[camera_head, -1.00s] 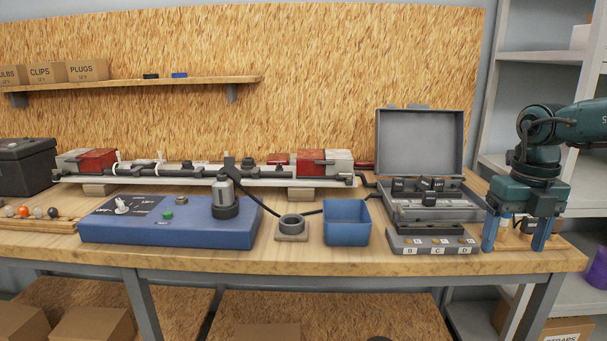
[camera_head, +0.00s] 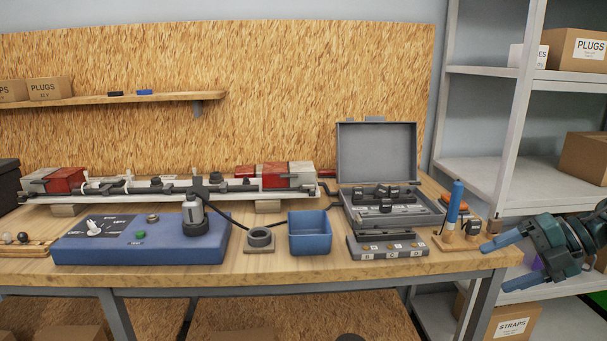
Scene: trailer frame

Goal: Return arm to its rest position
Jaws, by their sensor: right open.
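My right gripper (camera_head: 491,266) is at the right, just off the bench's right end. Its two fingers point left and stand apart with nothing between them. A blue-handled tool (camera_head: 454,202) stands upright in a small wooden holder (camera_head: 462,243) at the right end of the workbench (camera_head: 300,268), left of the gripper and apart from it. My left gripper is not in view.
An open grey case (camera_head: 376,155) with black parts stands left of the holder. Before it is a lettered grey block (camera_head: 390,247). A blue bin (camera_head: 310,234) and blue test box (camera_head: 140,242) are farther left. Shelves (camera_head: 480,180) rise behind my right arm.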

